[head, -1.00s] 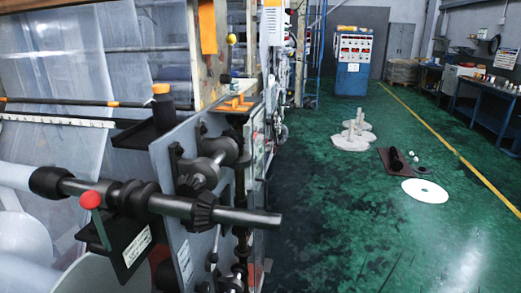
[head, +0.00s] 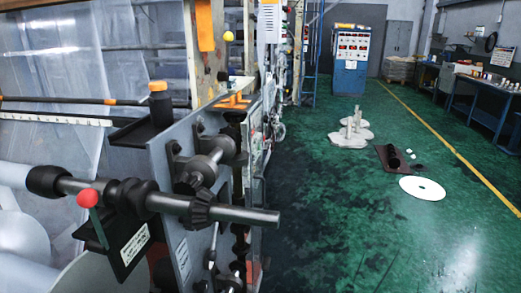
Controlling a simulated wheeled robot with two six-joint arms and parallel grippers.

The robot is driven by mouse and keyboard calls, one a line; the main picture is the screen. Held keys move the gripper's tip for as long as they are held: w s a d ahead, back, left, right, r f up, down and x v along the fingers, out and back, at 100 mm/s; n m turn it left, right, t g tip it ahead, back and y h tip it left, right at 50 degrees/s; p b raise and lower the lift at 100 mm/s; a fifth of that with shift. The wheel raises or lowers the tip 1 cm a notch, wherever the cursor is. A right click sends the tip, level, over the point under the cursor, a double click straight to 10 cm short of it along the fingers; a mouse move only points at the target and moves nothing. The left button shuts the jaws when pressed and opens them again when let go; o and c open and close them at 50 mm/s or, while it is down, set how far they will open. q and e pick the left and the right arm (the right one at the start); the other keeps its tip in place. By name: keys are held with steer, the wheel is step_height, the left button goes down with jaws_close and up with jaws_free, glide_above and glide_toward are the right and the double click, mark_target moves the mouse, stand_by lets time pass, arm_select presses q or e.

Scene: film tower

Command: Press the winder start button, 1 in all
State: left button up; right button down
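The winder (head: 165,165) fills the left of the head view, with a grey side plate, a horizontal shaft (head: 235,214) and dark gears. A red ball knob (head: 87,198) on a short stem stands on a black labelled bracket (head: 128,250) at its near side. A narrow panel (head: 257,143) seen edge-on runs along the winder's right side; its small details are too small to read. I cannot tell which part is the start button. Neither of my grippers is in view.
A blue and white control cabinet (head: 350,62) stands at the back. Grey discs with posts (head: 351,137), a dark brown mat (head: 388,161) and a white disc (head: 422,188) lie on the green floor. Blue workbenches (head: 482,98) line the right wall. The floor right of the winder is mostly clear.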

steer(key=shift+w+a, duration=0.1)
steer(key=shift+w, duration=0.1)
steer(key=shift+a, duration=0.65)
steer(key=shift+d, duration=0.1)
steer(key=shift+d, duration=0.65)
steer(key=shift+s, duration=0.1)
